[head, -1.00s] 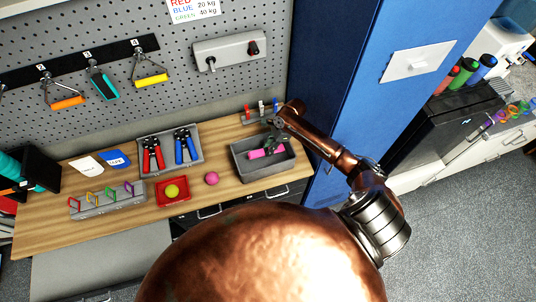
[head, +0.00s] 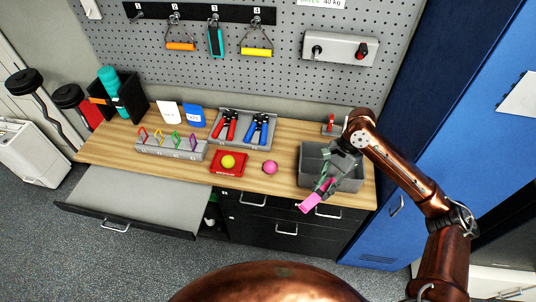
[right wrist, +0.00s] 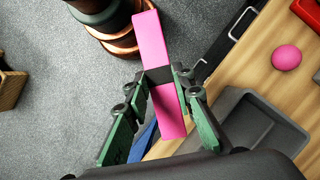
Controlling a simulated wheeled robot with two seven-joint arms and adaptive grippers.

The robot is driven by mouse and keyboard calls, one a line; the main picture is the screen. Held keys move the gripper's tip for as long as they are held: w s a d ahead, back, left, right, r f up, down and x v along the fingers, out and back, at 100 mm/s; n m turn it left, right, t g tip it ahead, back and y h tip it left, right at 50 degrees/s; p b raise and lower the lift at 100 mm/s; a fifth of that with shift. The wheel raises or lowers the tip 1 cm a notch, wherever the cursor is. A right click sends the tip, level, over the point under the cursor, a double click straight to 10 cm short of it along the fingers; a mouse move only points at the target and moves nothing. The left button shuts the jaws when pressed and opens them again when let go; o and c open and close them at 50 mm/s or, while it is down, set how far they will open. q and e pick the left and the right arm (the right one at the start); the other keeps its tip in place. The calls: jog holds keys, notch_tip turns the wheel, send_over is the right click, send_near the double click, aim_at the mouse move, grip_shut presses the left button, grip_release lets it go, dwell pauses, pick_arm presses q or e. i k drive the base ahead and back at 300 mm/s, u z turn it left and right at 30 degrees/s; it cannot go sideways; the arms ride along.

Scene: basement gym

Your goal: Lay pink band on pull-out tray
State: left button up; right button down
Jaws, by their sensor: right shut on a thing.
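The pink band (head: 313,198) is a flat, stiff-looking strip in my right gripper (head: 326,184). It is held up in front of the bench's right end, just off the grey bin's front edge. In the right wrist view the fingers (right wrist: 162,88) are closed on the band (right wrist: 152,40), which sticks out beyond them over the floor. The pull-out tray (head: 140,198) is a grey sheet extended from under the bench's left part, with a bare top. It lies well to the left of my right gripper. My left gripper is not in view.
A deep grey bin (head: 308,168) stands on the wooden bench's right end, under my right arm. A pink ball (head: 270,167), a red tray (head: 216,168) with a yellow ball, and a slotted rack (head: 170,150) stand along the bench. Drawer handles (head: 286,231) protrude below.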

aim_at(168, 205)
jog(key=u, duration=2.25)
jog(key=i, duration=3.05)
jog(key=z, duration=3.4)
